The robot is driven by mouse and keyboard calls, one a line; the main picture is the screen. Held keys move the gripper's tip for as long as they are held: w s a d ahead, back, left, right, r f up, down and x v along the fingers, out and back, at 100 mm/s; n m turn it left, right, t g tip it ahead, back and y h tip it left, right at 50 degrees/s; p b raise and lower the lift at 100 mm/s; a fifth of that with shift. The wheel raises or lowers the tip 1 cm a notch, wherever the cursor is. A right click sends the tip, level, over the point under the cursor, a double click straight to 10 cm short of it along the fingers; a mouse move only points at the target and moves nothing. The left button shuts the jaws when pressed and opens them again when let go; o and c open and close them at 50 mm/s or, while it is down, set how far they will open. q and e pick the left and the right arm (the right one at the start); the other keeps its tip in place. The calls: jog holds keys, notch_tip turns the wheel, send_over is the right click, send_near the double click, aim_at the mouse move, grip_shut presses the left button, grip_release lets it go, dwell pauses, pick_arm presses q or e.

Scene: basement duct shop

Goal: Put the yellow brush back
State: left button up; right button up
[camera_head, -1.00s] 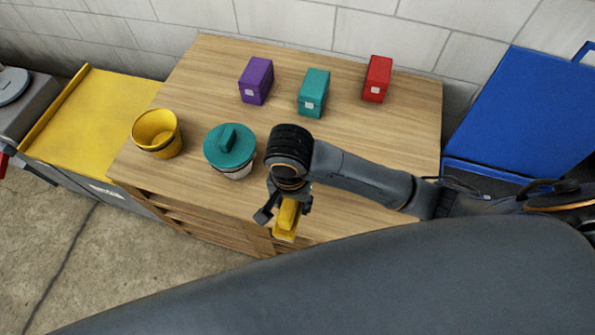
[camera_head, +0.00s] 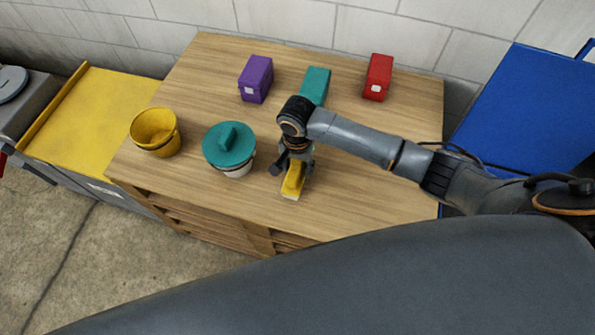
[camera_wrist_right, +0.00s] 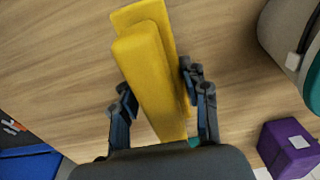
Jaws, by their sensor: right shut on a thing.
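The yellow brush (camera_head: 293,181) is in my right gripper (camera_head: 293,168), above the front middle of the wooden table (camera_head: 390,215). In the right wrist view the yellow brush (camera_wrist_right: 155,75) sits between the two dark fingers of my right gripper (camera_wrist_right: 155,95), which are shut on it. I cannot tell from the pictures whether the brush touches the tabletop. My left gripper is not in view.
A white pot with a teal lid (camera_head: 229,146) stands left of the brush, and a yellow bucket (camera_head: 156,132) farther left. Behind are purple (camera_head: 256,79), teal (camera_head: 315,84) and red (camera_head: 378,77) boxes. The table's right side is clear.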

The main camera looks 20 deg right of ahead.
jog(key=shift+f, duration=1.45)
jog(key=o, duration=1.2)
jog(key=shift+f, duration=0.1)
notch_tip(320, 180, up, 12)
jog(key=shift+r+p, duration=0.15)
jog(key=shift+p, duration=0.35)
jog(key=shift+s+a, duration=0.1)
